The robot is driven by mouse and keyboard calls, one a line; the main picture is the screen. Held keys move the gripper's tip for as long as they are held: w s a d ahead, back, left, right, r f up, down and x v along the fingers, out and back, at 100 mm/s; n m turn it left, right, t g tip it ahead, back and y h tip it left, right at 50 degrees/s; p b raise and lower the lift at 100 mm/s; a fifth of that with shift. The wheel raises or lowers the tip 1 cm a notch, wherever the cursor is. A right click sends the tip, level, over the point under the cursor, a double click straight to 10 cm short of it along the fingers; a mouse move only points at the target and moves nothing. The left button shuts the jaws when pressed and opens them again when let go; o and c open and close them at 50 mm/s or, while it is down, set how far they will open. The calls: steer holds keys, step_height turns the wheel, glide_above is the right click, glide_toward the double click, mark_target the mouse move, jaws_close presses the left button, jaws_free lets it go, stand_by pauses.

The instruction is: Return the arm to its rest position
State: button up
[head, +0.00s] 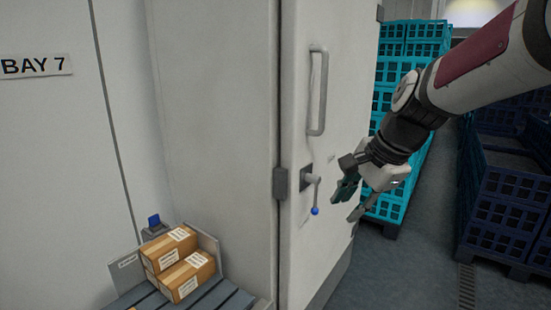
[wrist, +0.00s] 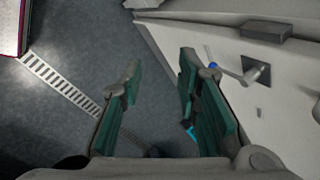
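My gripper (head: 350,200) is at the end of my arm, which reaches in from the upper right in the head view. It hangs in front of the white door, to the right of a latch lever with a blue knob (head: 315,211). In the wrist view the two green-padded fingers of my gripper (wrist: 155,90) stand apart with only floor between them. The gripper is open and empty. The blue knob (wrist: 213,66) shows just right of the fingers there, apart from them as far as I can tell.
The white door (head: 345,100) has a vertical handle (head: 318,90). Teal crates (head: 400,60) and dark blue crates (head: 505,190) stand behind on the right. Cardboard boxes (head: 185,275) lie at lower left. A floor drain (wrist: 60,82) crosses grey floor, which is open between door and crates.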

steer(key=s+d+n+h+p, duration=0.1)
steer(key=s+n, duration=0.5)
steer(key=s, duration=0.7)
steer(key=s+d+n+h+p, duration=0.1)
steer(key=s+d+n, duration=0.2)
steer(key=s+n, duration=0.4)
steer(key=s, duration=0.7)
steer(key=shift+s+d+r+h+p, duration=0.15)
steer(key=shift+r+h+p, duration=0.15)
steer(key=shift+h, duration=0.1)
